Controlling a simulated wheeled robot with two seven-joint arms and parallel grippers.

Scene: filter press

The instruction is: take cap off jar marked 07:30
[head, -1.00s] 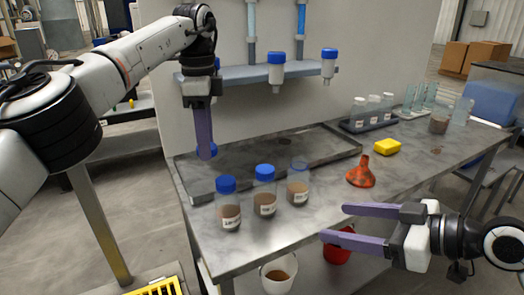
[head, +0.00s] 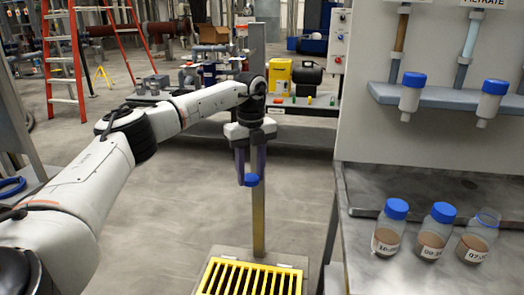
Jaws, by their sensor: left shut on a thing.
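My left gripper (head: 251,178) is shut on a blue cap (head: 252,181). It holds the cap in the air, left of the steel bench and above the yellow grating. Three jars of brown liquid stand on the bench at the lower right. The rightmost jar (head: 477,240) has no cap, and its open rim shows; its label is partly legible and seems to start with 07:3. The left jar (head: 388,238) and the middle jar (head: 434,240) wear blue caps. My right gripper is out of view.
A yellow grating (head: 254,276) lies low beside the bench (head: 362,280). Two blue-topped containers (head: 410,95) hang from a rail on the grey panel. A far table carries a yellow box (head: 280,77). An orange ladder (head: 62,70) stands behind. Floor between is clear.

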